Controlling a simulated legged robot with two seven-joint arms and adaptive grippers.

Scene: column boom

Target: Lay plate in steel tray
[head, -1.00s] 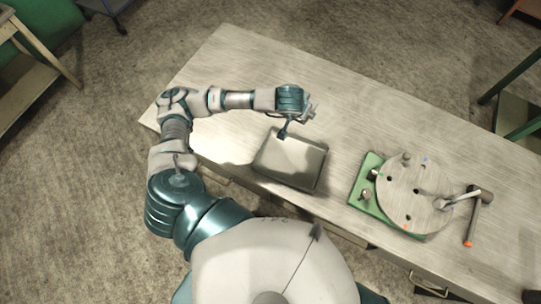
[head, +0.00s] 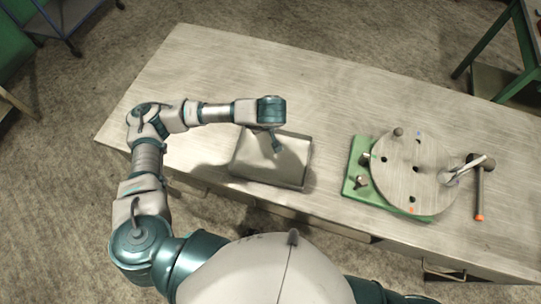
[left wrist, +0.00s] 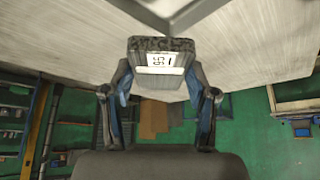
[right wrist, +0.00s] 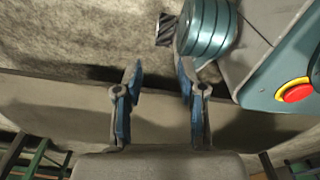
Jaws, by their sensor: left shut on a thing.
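My left gripper (left wrist: 160,95) is shut on a small dark-edged grey plate (left wrist: 150,82) with a white number label, held between its two fingers. In the head view the left hand (head: 275,138) hangs over the back part of the steel tray (head: 243,165); the plate is not clearly visible there. The tray is a shallow rectangular grey tray on the bench, and its floor looks bare. An edge, probably the tray's, crosses the top of the left wrist view. My right gripper (right wrist: 160,90) is open and empty, away from the tray.
A round grey disc with holes (head: 420,165) sits on a green base (head: 358,175) right of the tray. A hammer (head: 479,190) lies beyond it. The wooden bench (head: 320,90) is clear behind the tray. A red button (right wrist: 297,92) shows near the right gripper.

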